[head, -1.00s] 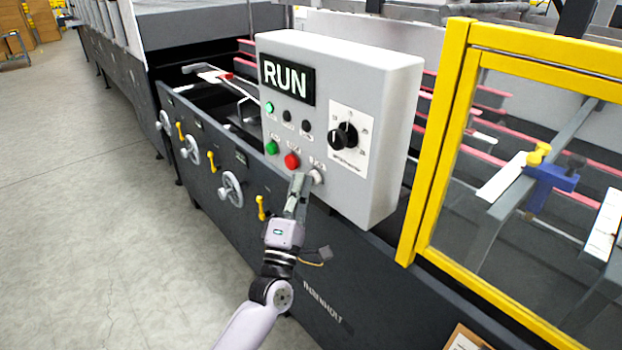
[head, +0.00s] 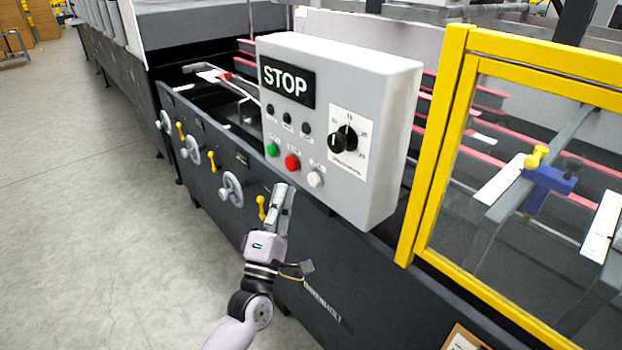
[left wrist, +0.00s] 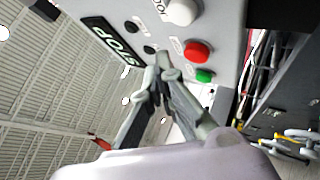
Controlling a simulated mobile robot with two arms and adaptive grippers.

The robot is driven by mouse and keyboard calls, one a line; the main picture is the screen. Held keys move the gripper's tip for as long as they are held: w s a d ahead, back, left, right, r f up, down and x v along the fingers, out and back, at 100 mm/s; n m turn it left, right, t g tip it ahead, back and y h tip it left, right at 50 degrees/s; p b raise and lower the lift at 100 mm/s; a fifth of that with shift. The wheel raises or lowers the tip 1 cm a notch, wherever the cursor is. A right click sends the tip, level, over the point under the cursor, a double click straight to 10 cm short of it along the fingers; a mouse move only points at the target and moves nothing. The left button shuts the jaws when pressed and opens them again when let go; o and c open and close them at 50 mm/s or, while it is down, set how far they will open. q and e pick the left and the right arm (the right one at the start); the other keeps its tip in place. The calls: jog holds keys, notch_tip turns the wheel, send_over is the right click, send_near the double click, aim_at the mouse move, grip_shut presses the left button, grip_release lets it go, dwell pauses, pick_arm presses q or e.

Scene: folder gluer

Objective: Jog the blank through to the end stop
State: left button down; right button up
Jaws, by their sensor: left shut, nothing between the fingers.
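The grey control box (head: 385,85) carries a display (head: 287,81) that reads STOP. Below it are three dark lamps, then a green button (head: 272,149), a red button (head: 292,162) and a white button (head: 316,179). A black dial (head: 343,138) is at the right. My left gripper (head: 281,188) is shut and empty, below and left of the white button and apart from it. In the left wrist view its closed fingertips (left wrist: 161,62) show near the red button (left wrist: 198,52) and white button (left wrist: 183,12). I cannot tell which white piece in the machine is the blank.
A yellow-framed guard (head: 437,150) stands to the right. White pieces (head: 500,181) and a blue clamp (head: 550,180) show through it. Handwheels (head: 231,187) and yellow levers (head: 262,208) project from the dark machine side. The floor (head: 90,220) at the left is clear.

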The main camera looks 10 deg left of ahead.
pick_arm(q)
jog(key=shift+s+a, duration=0.6)
jog(key=shift+s, duration=0.2)
jog(key=shift+f, duration=0.1)
